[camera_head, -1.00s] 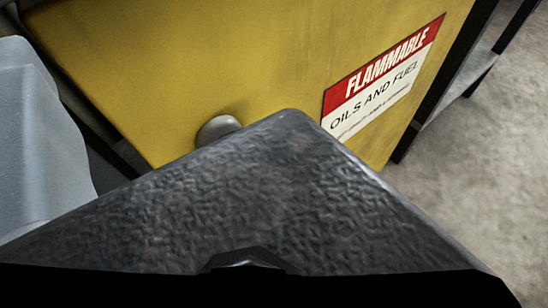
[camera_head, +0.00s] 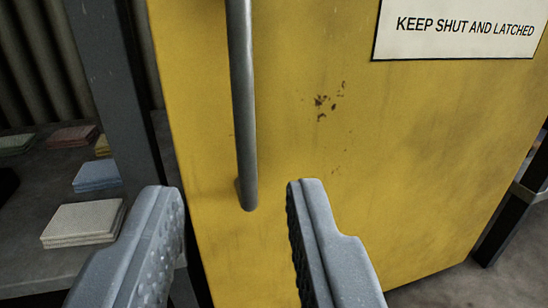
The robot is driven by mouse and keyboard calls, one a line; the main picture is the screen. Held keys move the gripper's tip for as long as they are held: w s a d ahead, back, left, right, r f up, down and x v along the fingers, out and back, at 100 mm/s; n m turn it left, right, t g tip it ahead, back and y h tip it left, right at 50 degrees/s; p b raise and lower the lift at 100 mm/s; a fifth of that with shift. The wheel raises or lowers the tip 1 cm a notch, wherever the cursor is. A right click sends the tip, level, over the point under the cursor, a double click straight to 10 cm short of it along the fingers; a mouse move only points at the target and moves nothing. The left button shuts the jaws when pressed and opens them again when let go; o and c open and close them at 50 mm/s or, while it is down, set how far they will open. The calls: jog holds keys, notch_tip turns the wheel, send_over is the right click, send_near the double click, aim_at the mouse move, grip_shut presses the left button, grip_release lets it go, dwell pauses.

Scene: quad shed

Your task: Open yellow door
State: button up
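The yellow door (camera_head: 400,170) fills most of the view, with chipped rust spots and a white label reading "KEEP SHUT AND LATCHED" (camera_head: 460,30) at upper right. A grey vertical bar handle (camera_head: 243,100) stands near the door's left edge; its top runs out of the picture. My gripper (camera_head: 238,195) is open, one finger on each side of the handle's lower end in the picture. I see no finger touching the handle, and I cannot tell how far the fingers are from it in depth. I cannot tell whether the door stands ajar.
A dark metal post (camera_head: 112,90) stands just left of the door. Beyond it a grey shelf (camera_head: 40,185) holds a cream stack of cloths or pads (camera_head: 83,222), a blue one (camera_head: 97,176) and others. A dark frame leg (camera_head: 512,215) is at right.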

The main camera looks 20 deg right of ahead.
aim_at(243, 100)
jog(key=b+x, duration=0.4)
jog(key=x, duration=0.9)
jog(key=shift+f, duration=0.15)
jog(key=shift+w+d, duration=0.1)
jog(key=shift+w, duration=0.25)
grip_shut()
